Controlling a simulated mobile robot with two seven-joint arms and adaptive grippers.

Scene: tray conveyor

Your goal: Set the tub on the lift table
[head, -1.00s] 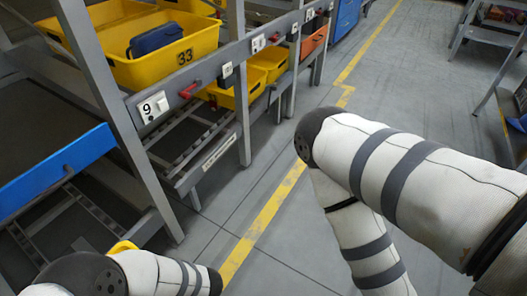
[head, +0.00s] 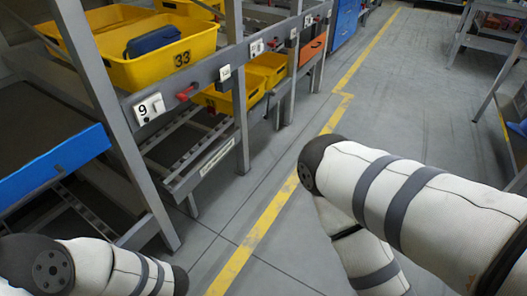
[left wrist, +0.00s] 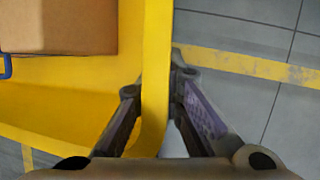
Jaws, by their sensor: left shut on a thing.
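The yellow tub (left wrist: 155,45) shows close up in the left wrist view, with its wall running between my left fingers. My left gripper (left wrist: 157,90) is shut on this wall. A brown box (left wrist: 60,25) and part of a blue thing (left wrist: 5,67) lie in the tub. In the head view the held tub and my left gripper are out of sight; only my left arm shows at the lower left. My right arm crosses the right side, and its gripper is out of frame. I cannot pick out a lift table for certain.
A dark surface with a blue edge (head: 55,165) is at the left. A yellow floor line (head: 268,220) crosses open grey floor. A metal table (head: 480,45) stands upper right.

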